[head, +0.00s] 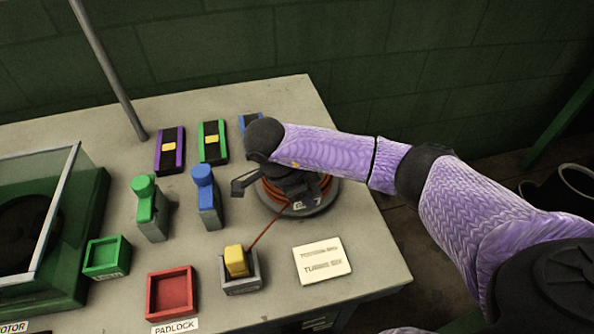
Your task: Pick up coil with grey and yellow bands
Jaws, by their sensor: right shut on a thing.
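A coil of orange-brown windings (325,186) sits at a round dark grey base (322,205) on the right of the table. My right arm reaches in from the right, and my dark right gripper (286,190) is over the coil, shut on it as far as I can see. The gripper hides much of the coil, and its fingertips are hard to make out. I cannot make out grey and yellow bands; only a small yellow spot (295,165) shows beside the wrist. A thin orange line runs from the base toward a yellow block (235,261). My left gripper is not in view.
Green (148,207) and blue (206,197) upright pieces stand left of the gripper. Banded flat blocks (213,142) lie behind. Green (107,258) and red (172,293) trays, a grey holder (241,285) and a cream plate (322,261) are in front. A glass-topped green case (75,235) is left.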

